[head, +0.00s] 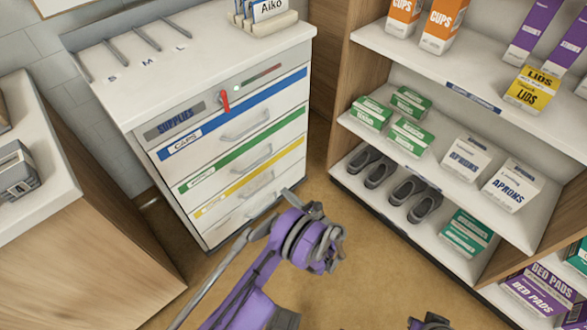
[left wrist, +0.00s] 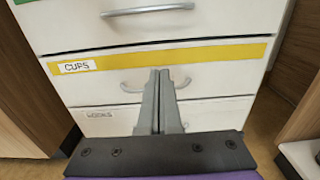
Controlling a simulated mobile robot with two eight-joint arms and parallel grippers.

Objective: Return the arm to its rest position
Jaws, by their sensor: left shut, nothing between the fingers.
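My left gripper (head: 290,196) is in front of the lower part of the white drawer cabinet (head: 222,150), on the end of my purple arm. In the left wrist view the two grey fingers (left wrist: 159,74) are together, with nothing between them. They point at the cabinet front, in front of a drawer handle (left wrist: 140,86) below the yellow strip marked CUPS. Whether they touch the handle is hard to tell. A grey and purple part of mine shows at the bottom edge of the head view; no right fingers show.
The drawers look shut; a red lever (head: 225,100) is on the top one. Open shelves (head: 385,150) with boxes and dark shoes stand at right. A wooden counter (head: 85,255) stands at left. Brown floor (head: 345,285) is clear between them.

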